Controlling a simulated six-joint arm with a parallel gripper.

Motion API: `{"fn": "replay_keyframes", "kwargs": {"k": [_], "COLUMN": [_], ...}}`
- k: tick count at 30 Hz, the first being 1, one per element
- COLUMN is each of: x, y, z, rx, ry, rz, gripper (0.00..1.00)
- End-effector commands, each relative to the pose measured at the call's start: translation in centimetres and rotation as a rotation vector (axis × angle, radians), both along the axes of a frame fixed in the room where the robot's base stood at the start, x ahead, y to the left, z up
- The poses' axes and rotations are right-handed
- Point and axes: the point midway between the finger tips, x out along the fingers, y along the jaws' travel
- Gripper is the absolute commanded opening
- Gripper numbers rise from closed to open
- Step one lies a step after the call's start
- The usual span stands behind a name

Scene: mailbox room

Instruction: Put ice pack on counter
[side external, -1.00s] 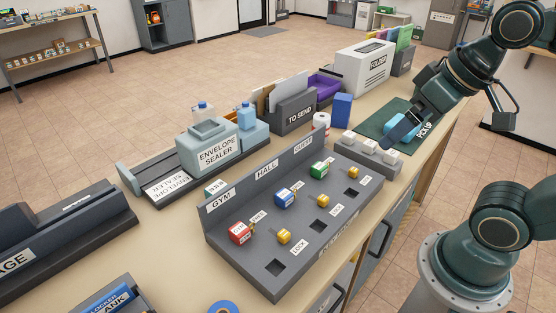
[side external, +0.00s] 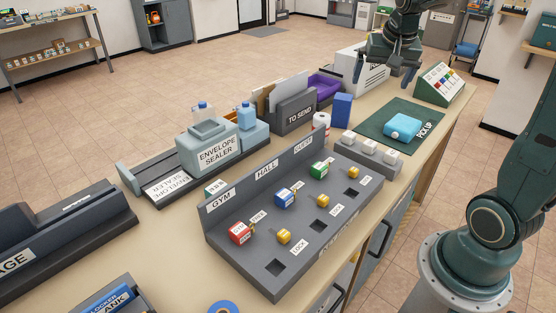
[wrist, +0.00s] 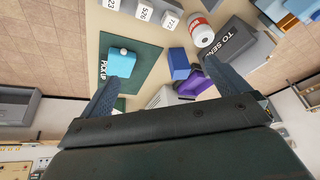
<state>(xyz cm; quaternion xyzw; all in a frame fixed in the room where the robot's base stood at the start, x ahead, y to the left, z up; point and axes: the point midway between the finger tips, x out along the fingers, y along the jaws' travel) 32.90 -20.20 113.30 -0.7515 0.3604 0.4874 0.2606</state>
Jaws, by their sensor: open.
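The light-blue ice pack (side external: 402,126) lies on the dark green mat (side external: 372,130) marked PICK UP, on the beige counter (side external: 345,222).
A key rack (side external: 262,222) with red, blue and green tags fills the front middle. Beside the mat stand several white-topped blocks (side external: 368,147) and a blue box (side external: 342,110). The TO SEND holder (side external: 295,113) and purple tray (side external: 326,86) are behind; a sloped panel (side external: 440,83) stands at right.

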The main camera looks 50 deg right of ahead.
Motion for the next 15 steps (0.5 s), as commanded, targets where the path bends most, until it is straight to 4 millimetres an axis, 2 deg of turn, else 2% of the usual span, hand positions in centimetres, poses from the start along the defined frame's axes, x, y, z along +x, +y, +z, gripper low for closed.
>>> {"fn": "replay_keyframes", "kwargs": {"k": [1, 8, 15], "x": [0.4, 1.3, 0.7], "y": [-1.6, -8.4, -15.5], "z": [-0.7, -3.7, -7.6], "rx": [0.002, 0.006, 0.003], "ry": [0.007, 0.02, 0.033], "rz": [-0.048, -0.26, -0.475], "gripper": [1.0, 1.0, 1.0]}}
